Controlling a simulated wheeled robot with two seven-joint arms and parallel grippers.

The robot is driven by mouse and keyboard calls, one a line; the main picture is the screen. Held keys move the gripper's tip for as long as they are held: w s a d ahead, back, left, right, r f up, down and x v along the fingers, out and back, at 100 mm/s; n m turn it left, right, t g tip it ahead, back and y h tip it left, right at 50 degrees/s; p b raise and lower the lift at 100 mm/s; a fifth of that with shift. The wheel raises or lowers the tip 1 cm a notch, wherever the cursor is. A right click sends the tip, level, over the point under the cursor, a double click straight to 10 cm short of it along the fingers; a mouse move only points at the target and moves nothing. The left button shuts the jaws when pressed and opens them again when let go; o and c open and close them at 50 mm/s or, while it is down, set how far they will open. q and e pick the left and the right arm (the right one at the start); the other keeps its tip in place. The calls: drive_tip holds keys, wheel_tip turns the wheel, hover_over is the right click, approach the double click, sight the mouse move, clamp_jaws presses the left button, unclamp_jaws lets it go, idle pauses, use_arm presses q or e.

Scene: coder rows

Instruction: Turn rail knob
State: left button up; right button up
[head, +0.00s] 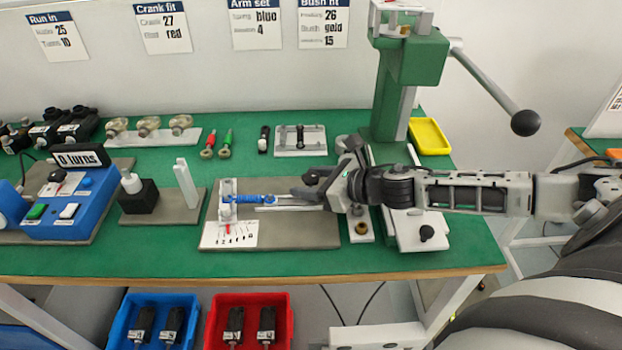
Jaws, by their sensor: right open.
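A rail fixture sits on a grey-brown base plate (310,237) at the middle of the green table. It has an upright light block (228,205), a blue part (253,198) beside it and a pale rail (285,208) running right. A white scale card (229,235) with a red pointer lies in front. My right gripper (308,187) comes in from the right, low over the rail's right end, with its jaws open. It covers that end, and I cannot make out the knob or whether the jaws touch it. My left gripper is not in view.
A green press (412,62) with a long lever (488,80) stands behind my right arm. A yellow tray (429,136) is beside it. A blue control box (70,205) and a black block (138,196) stand left. Blue and red bins are below the front edge.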

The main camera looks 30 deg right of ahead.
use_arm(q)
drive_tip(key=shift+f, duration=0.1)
use_arm(e)
drive_tip(key=shift+w, duration=0.1)
drive_tip(key=c, duration=1)
drive_tip(key=shift+o, duration=0.2)
drive_tip(key=shift+r+n+y, duration=0.1)
drive_tip(key=shift+n+y, duration=0.3)
drive_tip(key=shift+y, duration=0.1)
drive_tip(key=shift+n+g+y, duration=0.7)
drive_tip(key=shift+n+y, duration=0.2)
drive_tip(key=o, duration=1)
drive_tip(key=shift+c, duration=0.2)
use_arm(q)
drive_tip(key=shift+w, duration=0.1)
